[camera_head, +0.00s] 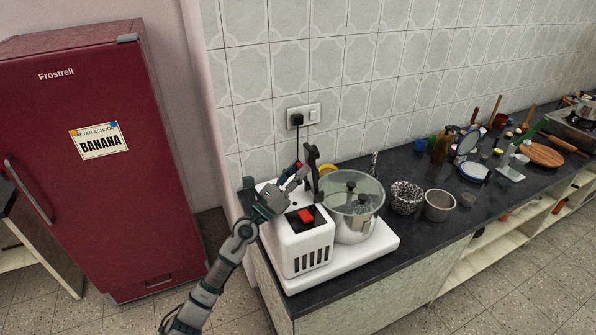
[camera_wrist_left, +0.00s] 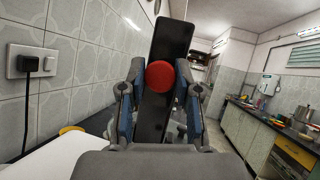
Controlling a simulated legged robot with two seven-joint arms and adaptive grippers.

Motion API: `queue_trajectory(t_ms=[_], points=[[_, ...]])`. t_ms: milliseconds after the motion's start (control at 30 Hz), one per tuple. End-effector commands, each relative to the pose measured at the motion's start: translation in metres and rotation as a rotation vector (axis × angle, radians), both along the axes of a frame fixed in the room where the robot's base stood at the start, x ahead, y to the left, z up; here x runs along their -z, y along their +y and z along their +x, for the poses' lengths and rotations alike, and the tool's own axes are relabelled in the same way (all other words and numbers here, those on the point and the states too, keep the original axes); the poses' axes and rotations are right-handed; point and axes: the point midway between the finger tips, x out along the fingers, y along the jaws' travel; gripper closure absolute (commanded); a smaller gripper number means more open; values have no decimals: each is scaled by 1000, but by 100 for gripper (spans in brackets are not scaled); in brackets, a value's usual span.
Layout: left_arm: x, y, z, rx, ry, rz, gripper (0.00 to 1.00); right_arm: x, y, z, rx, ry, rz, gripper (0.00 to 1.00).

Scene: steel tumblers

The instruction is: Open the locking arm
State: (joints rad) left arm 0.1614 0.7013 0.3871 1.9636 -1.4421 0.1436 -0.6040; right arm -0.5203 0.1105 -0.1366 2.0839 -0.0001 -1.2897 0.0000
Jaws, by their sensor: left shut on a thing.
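The white machine (camera_head: 305,250) stands on the near left end of the dark counter, with a steel bowl (camera_head: 355,228) under a clear lid (camera_head: 350,191). Its dark locking arm (camera_head: 312,158) stands up steeply behind the white housing, left of the bowl. In the left wrist view, the locking arm (camera_wrist_left: 171,45) is a tilted black bar with a round red knob (camera_wrist_left: 160,75). My left gripper (camera_head: 297,172) is shut on the locking arm, with one blue-grey finger on each side of it. My right gripper is not in view.
A wall socket with a black plug (camera_head: 297,119) is behind the machine. A speckled bowl (camera_head: 406,197) and a steel bowl (camera_head: 439,205) stand to its right, with more kitchenware farther along. A red fridge (camera_head: 95,150) stands at left.

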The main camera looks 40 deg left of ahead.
Motion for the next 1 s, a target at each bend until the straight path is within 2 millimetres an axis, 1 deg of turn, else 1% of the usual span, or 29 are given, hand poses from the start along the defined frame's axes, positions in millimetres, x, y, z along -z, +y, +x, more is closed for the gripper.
queue_trajectory(t_ms=[33,133,167,200,233,267,667,1000], points=[[8,0,2,1,14,0,100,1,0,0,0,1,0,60],[7,0,2,1,14,0,100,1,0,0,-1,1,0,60],[7,0,2,1,14,0,65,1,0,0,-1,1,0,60],[7,0,2,1,14,0,55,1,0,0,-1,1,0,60],[7,0,2,1,13,0,48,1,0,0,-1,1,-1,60],[6,0,2,1,12,0,43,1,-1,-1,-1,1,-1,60],[-1,0,-1,-1,3,4,43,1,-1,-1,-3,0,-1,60],[-19,1,0,-3,9,11,43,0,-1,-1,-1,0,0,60]])
